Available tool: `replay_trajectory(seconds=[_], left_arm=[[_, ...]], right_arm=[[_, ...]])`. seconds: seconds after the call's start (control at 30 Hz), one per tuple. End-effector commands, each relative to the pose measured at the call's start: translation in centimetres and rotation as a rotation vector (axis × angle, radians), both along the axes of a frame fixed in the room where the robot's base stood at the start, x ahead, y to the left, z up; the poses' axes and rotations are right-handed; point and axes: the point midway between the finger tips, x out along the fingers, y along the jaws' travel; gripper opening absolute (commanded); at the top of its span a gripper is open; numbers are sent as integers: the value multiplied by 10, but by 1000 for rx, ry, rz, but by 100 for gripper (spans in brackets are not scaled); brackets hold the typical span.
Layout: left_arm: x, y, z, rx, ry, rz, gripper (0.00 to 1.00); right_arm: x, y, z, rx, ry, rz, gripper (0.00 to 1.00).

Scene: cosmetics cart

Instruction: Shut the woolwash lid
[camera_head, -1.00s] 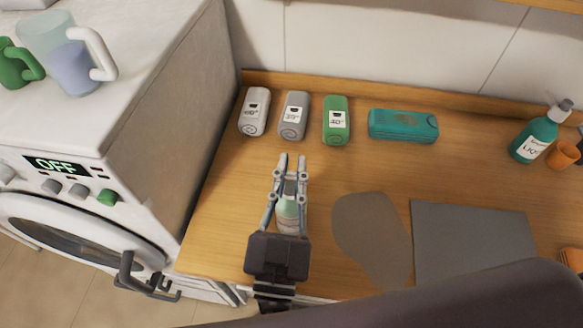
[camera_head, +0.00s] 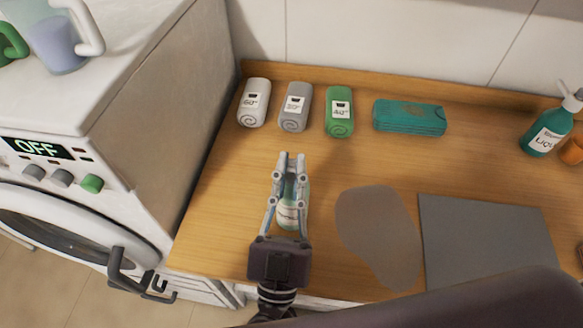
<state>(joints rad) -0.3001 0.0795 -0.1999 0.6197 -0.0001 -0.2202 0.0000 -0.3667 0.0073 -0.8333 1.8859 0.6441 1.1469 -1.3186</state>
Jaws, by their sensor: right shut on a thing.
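The woolwash bottle (camera_head: 291,216), pale green with a white label, stands near the front left of the wooden counter, partly hidden by my right gripper. My right gripper (camera_head: 291,158) reaches over its top, with its grey fingers close together and shut at the bottle's top end, on the lid. The lid itself is hidden between the fingers, so its angle cannot be told. My left gripper is not in view.
Three rolled towels, white (camera_head: 254,103), grey (camera_head: 296,107) and green (camera_head: 339,111), lie at the back beside a folded teal cloth (camera_head: 409,118). A teal pump bottle (camera_head: 548,132) stands right. A grey mat (camera_head: 487,240) lies front right. A washing machine (camera_head: 150,130) borders the left.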

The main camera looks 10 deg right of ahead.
Motion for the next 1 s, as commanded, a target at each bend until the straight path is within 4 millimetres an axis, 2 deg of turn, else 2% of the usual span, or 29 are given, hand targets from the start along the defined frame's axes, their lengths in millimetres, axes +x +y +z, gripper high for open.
replay_trajectory(seconds=[0.03,0.17,0.2,0.43,0.77,0.87,1.0], left_arm=[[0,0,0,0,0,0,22],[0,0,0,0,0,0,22],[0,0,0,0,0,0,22],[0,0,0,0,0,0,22],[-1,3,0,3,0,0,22],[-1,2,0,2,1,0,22],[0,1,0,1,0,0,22]], right_arm=[[1,1,-6,-2,15,3,0],[1,1,-6,-2,15,4,0],[1,1,-6,-2,15,4,11],[1,1,-3,-1,9,2,36],[0,0,2,1,4,1,37],[0,0,13,3,3,0,37],[0,0,39,5,4,-1,37]])
